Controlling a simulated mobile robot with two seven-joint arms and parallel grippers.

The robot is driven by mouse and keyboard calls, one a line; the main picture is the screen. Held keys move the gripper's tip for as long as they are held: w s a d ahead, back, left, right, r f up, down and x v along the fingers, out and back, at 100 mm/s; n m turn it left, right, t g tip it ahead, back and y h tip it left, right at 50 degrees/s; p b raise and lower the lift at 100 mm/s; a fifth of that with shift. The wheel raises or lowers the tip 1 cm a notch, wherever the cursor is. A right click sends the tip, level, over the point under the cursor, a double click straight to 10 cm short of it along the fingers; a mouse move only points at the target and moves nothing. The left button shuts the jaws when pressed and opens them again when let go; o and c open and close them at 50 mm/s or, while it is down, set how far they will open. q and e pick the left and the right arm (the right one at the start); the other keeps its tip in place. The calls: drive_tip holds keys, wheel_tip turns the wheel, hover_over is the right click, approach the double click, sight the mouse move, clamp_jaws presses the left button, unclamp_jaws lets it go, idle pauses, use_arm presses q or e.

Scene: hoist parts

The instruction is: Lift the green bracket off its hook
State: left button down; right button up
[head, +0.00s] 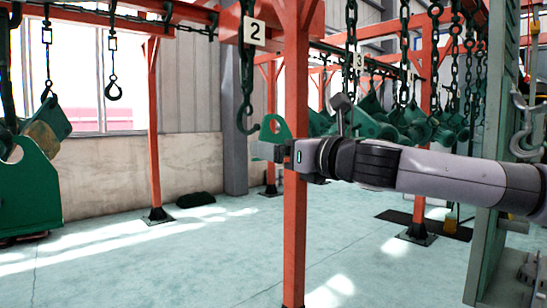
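The green bracket (275,128) is a small plate with a rounded top and a hole, upright near the middle of the head view. My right gripper (268,151) reaches in from the right at the bracket's lower part and appears shut on it; the fingers hide the bracket's bottom edge. The dark hook (247,118) hangs on a chain under the "2" sign, just left of the bracket. The hook's tip does not pass through the bracket's hole in this view; a small gap shows between them. My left gripper is not in view.
Large green parts (30,190) hang at the left, and several more (400,125) hang at the back right. An empty hook (113,90) hangs at upper left. The floor (150,265) at front left is clear.

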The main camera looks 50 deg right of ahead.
drive_tip(key=s+f+b, duration=0.1)
drive_tip(key=s+b, duration=0.1)
drive_tip(key=s, duration=0.6)
drive_tip(key=shift+a+f+b, duration=0.15)
drive_tip(key=shift+a+b, duration=0.15)
drive_tip(key=shift+a, duration=0.15)
drive_tip(key=shift+w, duration=0.1)
drive_tip(key=w+a+f+n+y+p, duration=0.1)
drive_tip(key=w+a+f+y, duration=0.1)
drive_tip(key=w+a+f, duration=0.3)
drive_tip(key=w+a+f+n+y+p, duration=0.1)
drive_tip(key=w+a+f+y, duration=0.15)
drive_tip(key=f, duration=0.55)
drive_tip(key=w+a+f+n+y+p, duration=0.1)
drive_tip(key=w+a+f+n, duration=0.1)
drive_tip(key=w+a+f, duration=0.3)
drive_tip(key=s+a+f+m+h+p, duration=0.1)
drive_tip(key=s+a+f, duration=0.2)
drive_tip(key=a+f, duration=0.2)
drive_tip(key=s+a+f+m+h+p, duration=0.1)
drive_tip(key=s+a+f, duration=0.3)
drive_tip(key=f, duration=0.7)
drive_tip(key=shift+s+a+m+h+p, duration=0.15)
drive_tip(key=shift+a+m+h+p, duration=0.25)
drive_tip(key=shift+a+h+p, duration=0.35)
